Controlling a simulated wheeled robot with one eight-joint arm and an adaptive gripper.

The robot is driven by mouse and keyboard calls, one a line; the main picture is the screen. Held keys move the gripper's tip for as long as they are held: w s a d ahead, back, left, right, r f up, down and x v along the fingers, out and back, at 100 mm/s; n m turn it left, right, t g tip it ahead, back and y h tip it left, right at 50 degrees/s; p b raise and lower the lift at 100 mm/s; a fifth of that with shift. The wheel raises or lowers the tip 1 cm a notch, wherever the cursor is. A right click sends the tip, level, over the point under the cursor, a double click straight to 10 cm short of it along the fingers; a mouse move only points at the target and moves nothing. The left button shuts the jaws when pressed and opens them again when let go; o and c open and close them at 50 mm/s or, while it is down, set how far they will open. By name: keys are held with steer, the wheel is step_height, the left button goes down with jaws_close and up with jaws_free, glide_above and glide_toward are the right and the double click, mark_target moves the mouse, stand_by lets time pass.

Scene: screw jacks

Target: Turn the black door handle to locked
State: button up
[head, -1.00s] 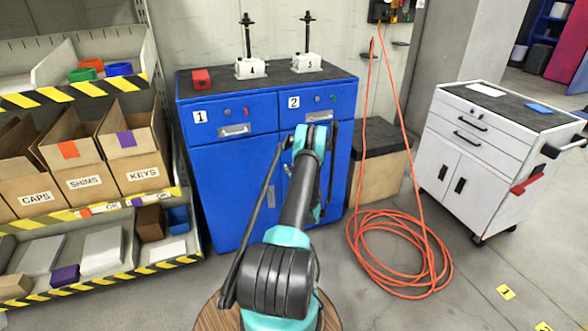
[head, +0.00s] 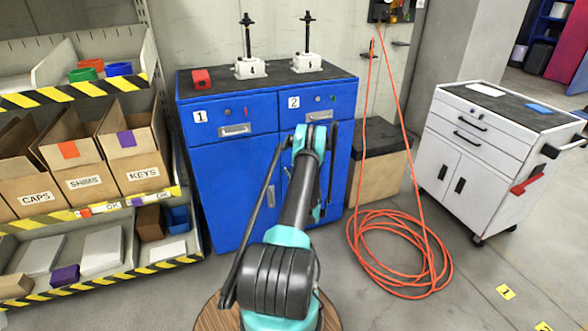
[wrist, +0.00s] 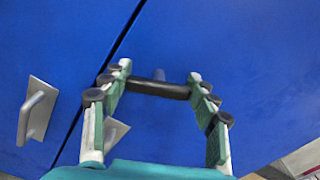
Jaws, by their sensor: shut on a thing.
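The black door handle (wrist: 160,89) shows in the wrist view as a dark bar lying roughly crosswise on a blue cabinet door. My gripper (wrist: 156,80) has one finger at each end of this bar and is shut on it. A small round part shows on the door just behind the bar's middle. In the head view my arm covers the black handle and most of my gripper, in front of the right door of the blue cabinet (head: 232,165).
A silver pull handle (wrist: 38,110) stands out from the neighbouring door; another (wrist: 116,132) is partly behind my left finger. An orange hose (head: 400,285) lies coiled on the floor right of the cabinet. A shelf of bins (head: 85,185) stands close on the left.

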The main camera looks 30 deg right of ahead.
steer(key=shift+n, duration=0.6)
steer(key=o, duration=1.2)
steer(key=shift+c, duration=0.2)
steer(key=shift+r, duration=0.1)
step_height(320, 180, up, 10)
steer(key=shift+f, duration=0.1)
